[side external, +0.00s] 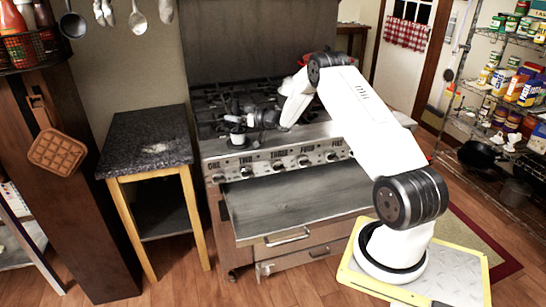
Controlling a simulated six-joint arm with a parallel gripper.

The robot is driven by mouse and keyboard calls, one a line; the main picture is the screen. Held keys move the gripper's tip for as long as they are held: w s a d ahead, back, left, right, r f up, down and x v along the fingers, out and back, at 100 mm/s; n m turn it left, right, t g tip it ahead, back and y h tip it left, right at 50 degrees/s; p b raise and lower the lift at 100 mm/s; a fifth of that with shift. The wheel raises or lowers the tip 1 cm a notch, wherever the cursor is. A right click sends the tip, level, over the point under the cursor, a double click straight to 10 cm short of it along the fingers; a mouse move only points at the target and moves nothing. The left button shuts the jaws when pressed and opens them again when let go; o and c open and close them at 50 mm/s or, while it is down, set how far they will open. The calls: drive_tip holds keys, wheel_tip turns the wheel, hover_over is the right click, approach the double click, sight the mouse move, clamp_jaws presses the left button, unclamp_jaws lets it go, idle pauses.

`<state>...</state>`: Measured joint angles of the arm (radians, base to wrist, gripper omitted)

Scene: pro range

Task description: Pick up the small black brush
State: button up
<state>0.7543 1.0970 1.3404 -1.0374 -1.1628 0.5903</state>
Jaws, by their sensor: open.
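My gripper (236,121) is small and dark in the side external view. It is over the front left part of the stove (222,165), and its jaws are open. A small whitish object (237,136) shows right by the fingertips, near the front edge of the stovetop. I cannot tell what it is or whether the fingers touch it. I cannot make out the small black brush; dark burners and the dark gripper blend together there.
A wide drawer or tray (300,200) is pulled out below the stove's knobs. A side table with a dark stone top (130,140) stands to the left. Ladles (138,20) hang at upper left. A wire shelf (500,95) of groceries stands at right.

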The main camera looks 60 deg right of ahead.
drive_tip(key=shift+w+a, duration=0.1)
drive_tip(key=shift+w, duration=0.45)
clamp_jaws()
